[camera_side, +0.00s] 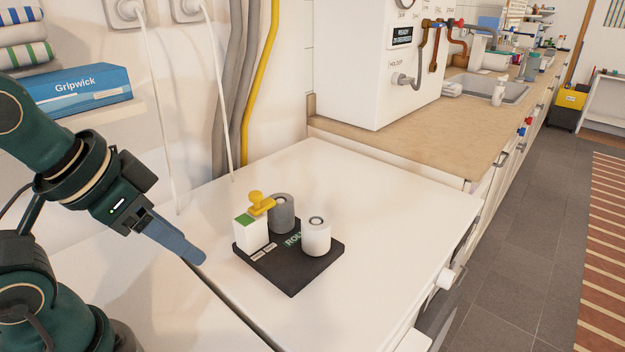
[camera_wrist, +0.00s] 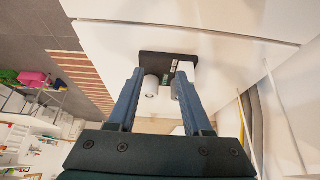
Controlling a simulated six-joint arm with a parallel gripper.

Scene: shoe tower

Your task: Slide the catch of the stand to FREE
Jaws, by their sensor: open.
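The stand is a black plate (camera_side: 292,278) on the white worktop, with a white block at its left corner. The yellow catch (camera_side: 258,202) sits on top of this block, beside a green patch, and its arm points toward the grey roll. Its label is too small to read. My gripper (camera_side: 198,258) is left of the stand, apart from it and the catch. In the wrist view my gripper (camera_wrist: 160,74) has its two blue fingers spread, with nothing held. The plate (camera_wrist: 160,57) shows beyond the fingertips; the catch cannot be made out there.
A grey roll (camera_side: 280,214) and a white roll (camera_side: 316,238) stand upright on the plate, close to the catch. A white cabinet (camera_side: 365,65) stands behind on a beige counter. Cables run down the wall. The worktop right of the plate is clear.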

